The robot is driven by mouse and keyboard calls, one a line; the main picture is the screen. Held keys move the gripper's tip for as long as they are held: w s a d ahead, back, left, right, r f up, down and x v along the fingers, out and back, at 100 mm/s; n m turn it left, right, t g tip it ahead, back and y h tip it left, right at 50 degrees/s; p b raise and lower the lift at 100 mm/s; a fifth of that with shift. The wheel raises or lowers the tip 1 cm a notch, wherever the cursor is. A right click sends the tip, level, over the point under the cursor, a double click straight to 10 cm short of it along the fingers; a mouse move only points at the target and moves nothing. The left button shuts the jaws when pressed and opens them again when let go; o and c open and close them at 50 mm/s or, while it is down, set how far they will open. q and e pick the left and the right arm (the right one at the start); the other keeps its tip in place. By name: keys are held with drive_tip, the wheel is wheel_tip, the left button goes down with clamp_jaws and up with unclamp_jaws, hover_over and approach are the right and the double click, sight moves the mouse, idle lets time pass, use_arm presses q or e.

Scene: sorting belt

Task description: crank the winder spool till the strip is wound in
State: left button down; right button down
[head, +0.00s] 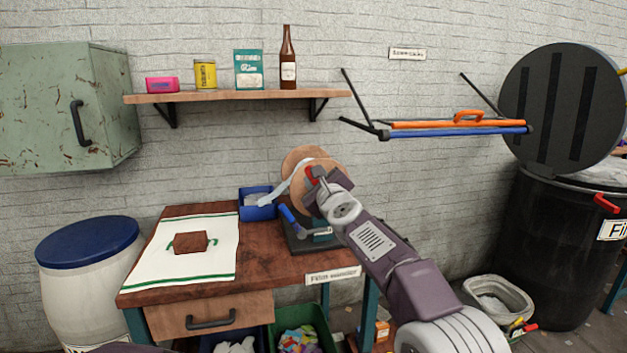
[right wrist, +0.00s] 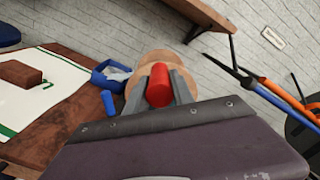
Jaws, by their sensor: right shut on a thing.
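The winder spool (head: 299,188) has round wooden discs and stands on a dark base at the right end of the wooden bench. A pale strip (head: 274,194) runs from the spool down to the left, toward a blue bin (head: 257,211). My right gripper (head: 314,176) is at the spool's front face, shut on the red crank knob (right wrist: 159,86), which shows between the fingers in the right wrist view. The gripper and arm hide part of the spool and the crank. A blue-handled lever (head: 288,215) is beside the base. My left gripper is not in view.
A white cloth (head: 166,258) with a brown block (head: 190,242) covers the bench's left part. A shelf (head: 230,96) with several containers and a rack with orange and blue bars (head: 458,130) are on the wall. A black bin (head: 548,255) stands right.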

drive_tip(key=shift+d, duration=0.1)
idle(0.4)
drive_tip(key=c, duration=1.1)
unclamp_jaws()
drive_tip(key=shift+s+f+b, duration=0.1)
drive_tip(key=shift+s+b, duration=0.1)
drive_tip(key=shift+b, duration=0.1)
drive_tip(key=b+v, duration=0.4)
drive_tip(key=v, duration=0.4)
drive_tip(key=shift+s+d, duration=0.15)
drive_tip(key=shift+s, duration=0.15)
